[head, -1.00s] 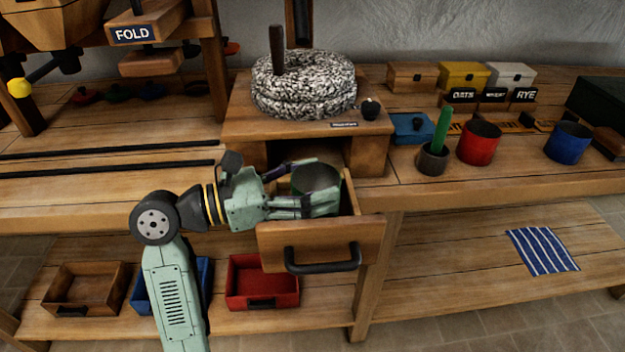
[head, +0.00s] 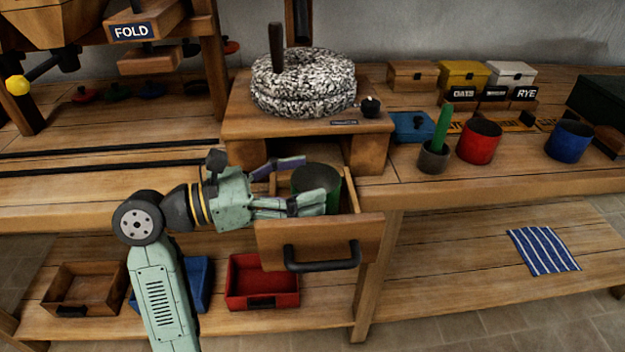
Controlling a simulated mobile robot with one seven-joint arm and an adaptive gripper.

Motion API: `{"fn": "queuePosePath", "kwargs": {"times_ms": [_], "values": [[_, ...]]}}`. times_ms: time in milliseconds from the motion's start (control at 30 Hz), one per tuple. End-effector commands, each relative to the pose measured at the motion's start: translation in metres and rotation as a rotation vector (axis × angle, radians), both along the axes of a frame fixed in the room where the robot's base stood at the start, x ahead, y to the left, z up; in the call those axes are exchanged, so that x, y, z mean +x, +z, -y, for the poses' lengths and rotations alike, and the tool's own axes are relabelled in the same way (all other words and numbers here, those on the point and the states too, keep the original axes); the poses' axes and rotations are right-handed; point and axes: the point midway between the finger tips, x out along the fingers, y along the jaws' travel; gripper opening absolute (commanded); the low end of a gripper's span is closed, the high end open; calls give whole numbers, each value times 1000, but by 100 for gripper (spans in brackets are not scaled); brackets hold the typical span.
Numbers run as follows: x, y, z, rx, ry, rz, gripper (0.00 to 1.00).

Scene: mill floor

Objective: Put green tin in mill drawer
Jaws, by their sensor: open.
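The green tin (head: 333,192) stands inside the open mill drawer (head: 335,235), under the millstone box. Its dark open top and part of its green side show; its base is hidden by the drawer front and my gripper. The drawer is pulled out, with a black handle on its wooden front. My gripper (head: 300,184) is open, just left of the tin, with its fingers spread over the drawer's left side. One finger still overlaps the front of the tin in the picture; I cannot tell if it touches.
The speckled millstone (head: 303,82) sits on the wooden mill box above the drawer. On the bench to the right are a grey cup with a green stick (head: 434,156), a red tin (head: 479,141) and a blue tin (head: 569,140). A red tray (head: 262,283) lies on the shelf below.

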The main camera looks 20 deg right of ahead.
Motion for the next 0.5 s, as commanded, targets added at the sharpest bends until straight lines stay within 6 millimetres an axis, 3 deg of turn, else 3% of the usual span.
{"fn": "queuePosePath", "kwargs": {"times_ms": [33,300,500], "values": [[1,-7,-12,3,3,2,72],[5,-6,-71,2,3,0,72],[5,-3,-95,2,0,0,72]]}}
